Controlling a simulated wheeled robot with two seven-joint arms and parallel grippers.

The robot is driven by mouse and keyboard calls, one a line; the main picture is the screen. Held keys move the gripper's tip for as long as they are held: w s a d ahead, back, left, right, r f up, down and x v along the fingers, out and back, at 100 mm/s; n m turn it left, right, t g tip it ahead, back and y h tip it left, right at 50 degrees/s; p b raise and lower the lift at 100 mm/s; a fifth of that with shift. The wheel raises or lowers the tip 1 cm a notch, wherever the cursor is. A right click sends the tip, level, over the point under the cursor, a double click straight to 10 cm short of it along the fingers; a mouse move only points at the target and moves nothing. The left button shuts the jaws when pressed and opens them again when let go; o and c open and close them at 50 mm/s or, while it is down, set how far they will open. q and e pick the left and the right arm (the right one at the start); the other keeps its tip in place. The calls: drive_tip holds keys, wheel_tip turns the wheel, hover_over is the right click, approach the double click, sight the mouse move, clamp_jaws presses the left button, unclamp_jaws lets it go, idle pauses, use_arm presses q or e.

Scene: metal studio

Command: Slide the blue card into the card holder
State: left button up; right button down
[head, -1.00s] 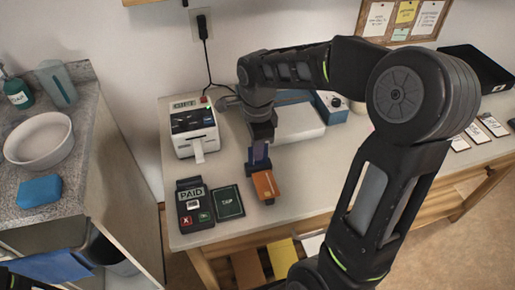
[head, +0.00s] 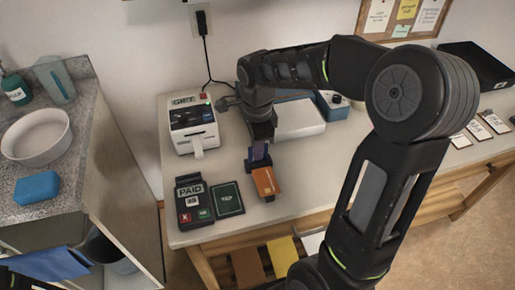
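The orange card holder (head: 265,182) stands near the front edge of the table, right of the dark card marked "TAP". The blue card (head: 259,152) is upright at the back of the holder, directly under my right gripper (head: 261,160). Its lower end meets the holder's top, but I cannot tell how deep it sits. My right gripper points down over the card. Its fingers are small and dark against the card, so whether they grip it is unclear. My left gripper is out of view.
A payment terminal (head: 194,202) and the dark "TAP" card (head: 227,198) lie left of the holder. A receipt printer (head: 194,127) stands behind them. A pale box (head: 298,122) and a blue device (head: 333,105) are at the back. The table right of the holder is clear.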

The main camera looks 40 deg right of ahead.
drive_tip(key=c, duration=1.6)
unclamp_jaws()
wheel_tip(320, 180, up, 8)
drive_tip(key=shift+f, duration=0.1)
